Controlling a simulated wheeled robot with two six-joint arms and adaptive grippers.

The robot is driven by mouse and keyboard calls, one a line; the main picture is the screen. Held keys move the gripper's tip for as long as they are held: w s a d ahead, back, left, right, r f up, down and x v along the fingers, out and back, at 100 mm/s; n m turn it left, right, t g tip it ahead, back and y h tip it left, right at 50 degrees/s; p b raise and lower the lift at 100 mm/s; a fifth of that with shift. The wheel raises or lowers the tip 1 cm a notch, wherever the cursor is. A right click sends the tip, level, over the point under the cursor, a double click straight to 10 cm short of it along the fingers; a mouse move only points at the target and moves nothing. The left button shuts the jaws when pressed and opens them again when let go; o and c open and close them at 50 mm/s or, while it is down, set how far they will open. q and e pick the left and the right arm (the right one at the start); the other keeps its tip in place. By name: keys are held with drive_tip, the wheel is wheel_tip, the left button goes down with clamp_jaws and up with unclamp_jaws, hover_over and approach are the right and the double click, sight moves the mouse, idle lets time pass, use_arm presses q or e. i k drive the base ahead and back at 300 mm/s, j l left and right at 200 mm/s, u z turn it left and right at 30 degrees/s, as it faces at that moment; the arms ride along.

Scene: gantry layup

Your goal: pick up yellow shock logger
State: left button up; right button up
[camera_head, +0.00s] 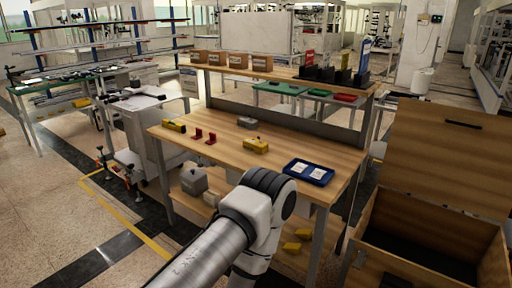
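A small yellow box-shaped device (256,146) with a dark spot on top lies on the wooden workbench (225,155), near its middle. A second yellow item (174,126) with dark parts lies near the bench's left edge. I cannot tell for certain which one is the shock logger. One of my arms reaches in from the bottom, and its grey and white links cover part of the bench's front edge. Neither gripper shows. The arm's far end is hidden or out of view.
Two red brackets (204,135), a grey box (247,122) and a blue tray (309,172) share the bench. Yellow pieces (291,247) lie below it. A raised shelf (280,72) holds cartons and black bins. An open wooden crate (430,245) stands at right.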

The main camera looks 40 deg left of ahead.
sight(251, 144)
drive_tip(key=i+u, duration=0.1)
drive_tip(key=u, duration=0.75)
drive_tip(key=i+l+u, duration=0.4)
drive_tip(key=l+u, duration=0.15)
drive_tip(key=i+l+u, duration=0.15)
drive_tip(key=l+u, duration=0.15)
drive_tip(key=l, duration=0.15)
drive_tip(key=i+l+u, duration=0.1)
drive_tip(key=l+u, duration=0.15)
drive_tip(key=l, duration=0.15)
drive_tip(key=i+l, duration=0.1)
drive_tip(key=l, duration=0.45)
drive_tip(key=i+l, duration=0.1)
drive_tip(key=l, duration=0.45)
